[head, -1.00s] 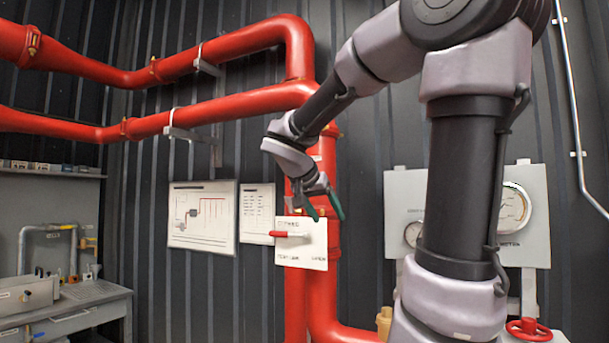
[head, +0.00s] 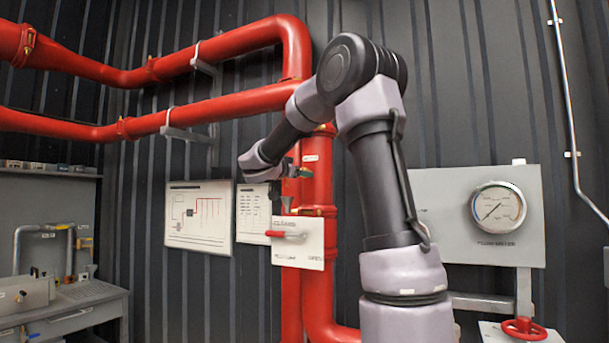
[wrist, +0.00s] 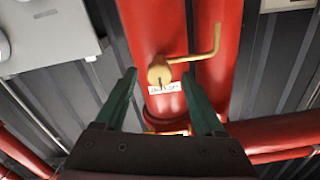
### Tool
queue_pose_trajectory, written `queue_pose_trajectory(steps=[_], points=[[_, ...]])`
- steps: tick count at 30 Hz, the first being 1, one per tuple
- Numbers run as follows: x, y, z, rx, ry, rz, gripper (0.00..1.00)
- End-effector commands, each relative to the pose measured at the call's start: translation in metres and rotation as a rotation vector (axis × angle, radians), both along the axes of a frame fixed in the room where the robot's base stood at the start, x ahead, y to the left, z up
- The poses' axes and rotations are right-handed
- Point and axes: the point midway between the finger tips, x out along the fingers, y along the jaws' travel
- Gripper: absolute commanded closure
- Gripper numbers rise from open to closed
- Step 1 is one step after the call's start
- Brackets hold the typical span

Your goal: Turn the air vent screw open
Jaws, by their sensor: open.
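The air vent screw (wrist: 158,72) shows in the wrist view as a brass round fitting on a red pipe (wrist: 152,30). A bent brass tube (wrist: 205,55) runs from it to the right and turns up. A small white label (wrist: 163,87) lies just below it, too small to read surely. My gripper (wrist: 159,77) is open, its two green fingers left and right of the screw in the picture, with nothing between them held. I cannot tell how far the tips are from it. In the head view my gripper (head: 302,173) is beside the upright red pipe; the screw cannot be made out there.
A white plate with a red lever (head: 288,235) sits on the pipe below my gripper. Framed sheets (head: 200,238) hang on the wall at left. A flow meter gauge (head: 498,207) and a red handwheel (head: 524,328) stand at right. Horizontal red pipes (head: 215,107) run at upper left.

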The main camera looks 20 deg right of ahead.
Motion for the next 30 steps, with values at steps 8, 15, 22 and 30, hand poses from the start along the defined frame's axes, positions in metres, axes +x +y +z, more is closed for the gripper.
queue_pose_trajectory(steps=[8, 15, 22, 30], points=[[0.02, -0.027, 0.0, 0.0, 0.0, -0.001, 0.29], [0.023, -0.029, 0.0, 0.0, 0.001, 0.0, 0.29], [0.022, -0.029, 0.0, 0.0, 0.001, 0.0, 0.79], [0.022, -0.029, 0.0, -0.004, 0.007, 0.0, 1.0]])
